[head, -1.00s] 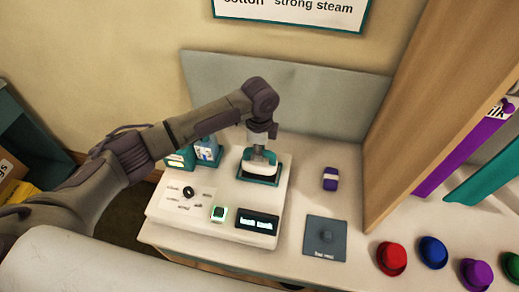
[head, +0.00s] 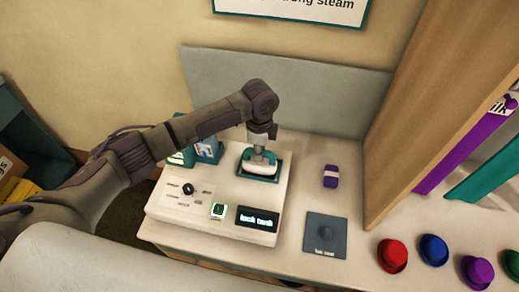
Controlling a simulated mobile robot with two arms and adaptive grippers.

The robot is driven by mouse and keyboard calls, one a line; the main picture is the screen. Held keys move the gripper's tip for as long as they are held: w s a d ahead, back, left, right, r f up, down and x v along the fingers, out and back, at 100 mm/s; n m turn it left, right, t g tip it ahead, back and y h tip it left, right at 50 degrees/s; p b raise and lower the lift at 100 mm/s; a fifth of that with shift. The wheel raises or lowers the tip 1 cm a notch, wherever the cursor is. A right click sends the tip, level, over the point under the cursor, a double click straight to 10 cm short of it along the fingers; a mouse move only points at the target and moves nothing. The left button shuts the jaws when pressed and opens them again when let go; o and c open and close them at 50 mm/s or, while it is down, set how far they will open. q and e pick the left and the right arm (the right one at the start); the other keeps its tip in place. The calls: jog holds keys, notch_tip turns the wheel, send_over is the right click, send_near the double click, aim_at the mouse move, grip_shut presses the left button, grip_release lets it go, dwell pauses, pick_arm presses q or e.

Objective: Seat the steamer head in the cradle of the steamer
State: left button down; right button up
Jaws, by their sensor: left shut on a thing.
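The steamer (head: 160,207) is a white box on the counter with a black dial, a lit green button and a dark display that seems to read "tank". The white steamer head (head: 259,168) is at the teal-rimmed cradle (head: 243,174) in the back right of its top. My left gripper (head: 262,151) points down and is shut on the steamer head. The head looks inside the cradle's rim, but I cannot tell whether it rests fully on the bottom. My right gripper is not in view.
A purple item with a pale band (head: 331,176) and a dark grey mat (head: 326,235) lie right of the steamer. Counter between steamer and mat is clear.

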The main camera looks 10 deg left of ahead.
pick_arm(q)
jog(key=shift+f, duration=0.35)
dwell(0.3)
jog(key=shift+f, duration=0.2)
jog(key=c, duration=1)
grip_release()
notch_tip(320, 180, up, 12)
